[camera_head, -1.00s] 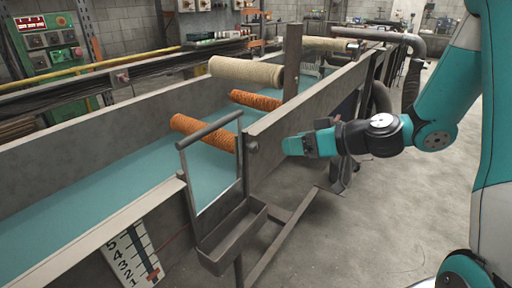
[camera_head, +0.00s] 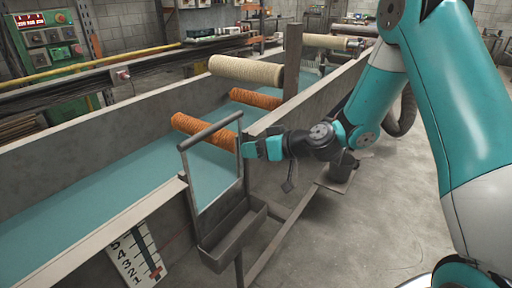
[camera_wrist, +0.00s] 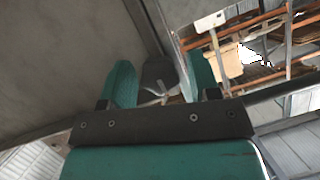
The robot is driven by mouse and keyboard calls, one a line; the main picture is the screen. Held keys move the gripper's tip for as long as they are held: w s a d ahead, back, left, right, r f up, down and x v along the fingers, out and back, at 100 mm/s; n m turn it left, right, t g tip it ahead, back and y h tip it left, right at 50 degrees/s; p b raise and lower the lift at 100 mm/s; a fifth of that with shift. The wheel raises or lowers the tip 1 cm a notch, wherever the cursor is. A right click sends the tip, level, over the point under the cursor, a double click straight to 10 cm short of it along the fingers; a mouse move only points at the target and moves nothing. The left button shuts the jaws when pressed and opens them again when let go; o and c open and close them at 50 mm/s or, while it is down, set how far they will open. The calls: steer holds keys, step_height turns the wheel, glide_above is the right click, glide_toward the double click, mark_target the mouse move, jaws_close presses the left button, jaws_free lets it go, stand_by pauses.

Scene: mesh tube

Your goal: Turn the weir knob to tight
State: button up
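The weir knob is a dark grey piece on the trough's near side wall, right of the weir's metal handle frame (camera_head: 240,178). In the head view my gripper (camera_head: 250,149) hides it. In the wrist view a dark grey knob-like piece (camera_wrist: 160,74) with a pale mark below it shows between my two teal fingers (camera_wrist: 160,84). The fingers stand apart, one on each side of it; I cannot tell whether they touch it. A white number scale (camera_head: 135,258) with a red marker hangs at the lower left.
The long trough (camera_head: 85,150) holds teal liquid. Orange rollers (camera_head: 190,127) and a beige roller (camera_head: 245,70) lie across it. A small grey tray (camera_head: 232,238) hangs below the handle frame.

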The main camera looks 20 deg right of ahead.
steer(key=c, duration=0.8)
steer(key=shift+o, duration=0.2)
steer(key=shift+d+f+m+b, duration=0.1)
steer(key=shift+m+b, duration=0.2)
steer(key=shift+m, duration=0.1)
steer(key=shift+y, duration=0.3)
steer(key=o, duration=0.9)
steer(key=v, duration=0.5)
steer(key=b+v, duration=0.1)
steer(key=v, duration=1.1)
steer(key=shift+d+r, duration=0.2)
steer(key=shift+r, duration=0.2)
